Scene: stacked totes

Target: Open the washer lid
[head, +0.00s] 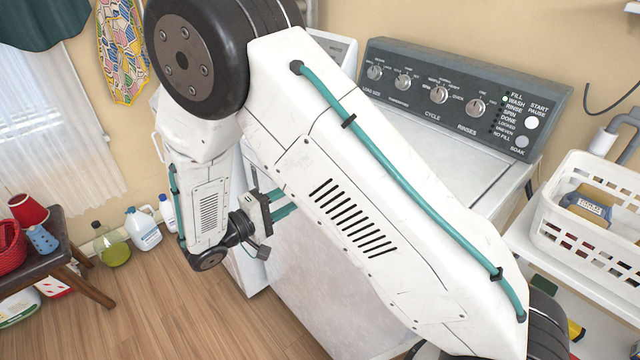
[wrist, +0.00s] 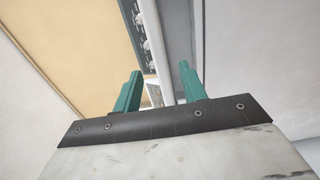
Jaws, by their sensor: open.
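The washer (head: 330,285) is white with a dark control panel (head: 450,92) along its back. Its lid (head: 465,165) lies flat and shut on top, partly hidden behind my arm. My gripper (head: 288,203) has teal fingers and is at the washer's front left, low beside its upper front edge. In the wrist view my gripper (wrist: 158,92) shows its two fingers spread apart with nothing between them. The control panel (wrist: 138,30) shows beyond the fingers there. I cannot tell whether a finger touches the washer.
A white basket (head: 590,215) stands on a shelf right of the washer. A dark stool (head: 50,250) with red items stands at the left. Several bottles, including a white jug (head: 143,230), stand on the floor by the wall. The wooden floor (head: 170,310) in front is clear.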

